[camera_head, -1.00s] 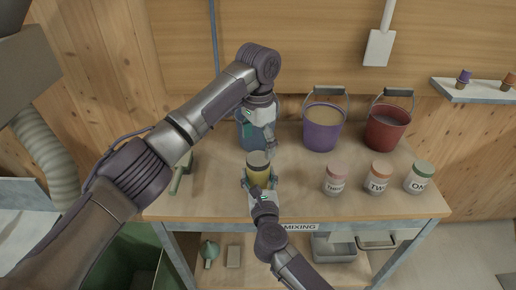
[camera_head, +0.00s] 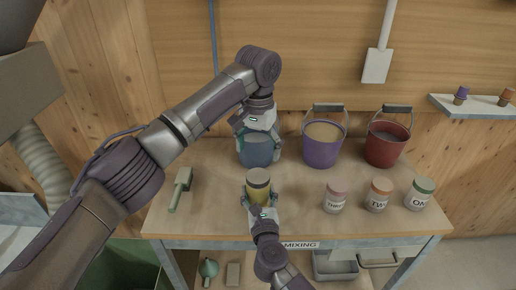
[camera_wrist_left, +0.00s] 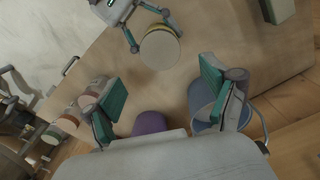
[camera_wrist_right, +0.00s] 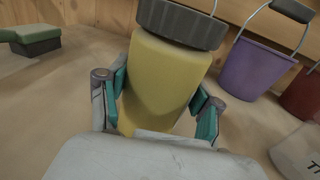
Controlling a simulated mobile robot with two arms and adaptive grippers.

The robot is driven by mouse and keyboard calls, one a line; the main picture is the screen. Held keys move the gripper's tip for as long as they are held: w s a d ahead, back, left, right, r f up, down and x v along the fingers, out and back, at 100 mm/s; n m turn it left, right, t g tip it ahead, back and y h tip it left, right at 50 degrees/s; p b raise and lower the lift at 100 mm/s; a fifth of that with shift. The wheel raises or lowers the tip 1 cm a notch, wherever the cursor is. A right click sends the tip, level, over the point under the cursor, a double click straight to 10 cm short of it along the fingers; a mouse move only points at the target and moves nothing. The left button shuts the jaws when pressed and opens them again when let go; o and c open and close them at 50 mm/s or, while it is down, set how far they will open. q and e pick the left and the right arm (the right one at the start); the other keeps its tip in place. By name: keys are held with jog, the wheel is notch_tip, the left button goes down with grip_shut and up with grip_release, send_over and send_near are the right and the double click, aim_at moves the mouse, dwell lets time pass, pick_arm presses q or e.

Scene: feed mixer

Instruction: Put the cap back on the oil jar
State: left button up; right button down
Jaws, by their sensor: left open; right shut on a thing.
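The oil jar (camera_head: 258,192) is yellow and stands upright near the front middle of the table. My right gripper (camera_head: 259,199) is shut around its body from the front; the jar also shows in the right wrist view (camera_wrist_right: 163,85). The dark grey ribbed cap (camera_wrist_right: 180,22) sits on the jar's top. In the head view the cap (camera_head: 258,175) looks level; I cannot tell how tight it is. My left gripper (camera_head: 258,134) is open and empty, behind and above the jar. In the left wrist view the cap's pale round top (camera_wrist_left: 160,48) lies beyond the spread fingers.
A blue bucket (camera_head: 256,154) stands behind the jar, below my left gripper. A purple bucket (camera_head: 321,150) and a red bucket (camera_head: 384,150) stand at the back right. Labelled jars (camera_head: 378,197) line the right front.

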aim_at(258, 176)
pick_arm(q)
jog(key=shift+f, duration=4)
jog(key=shift+c, duration=0.3)
jog(key=c, duration=1.1)
jog(key=o, duration=1.3)
notch_tip(258, 176, up, 12)
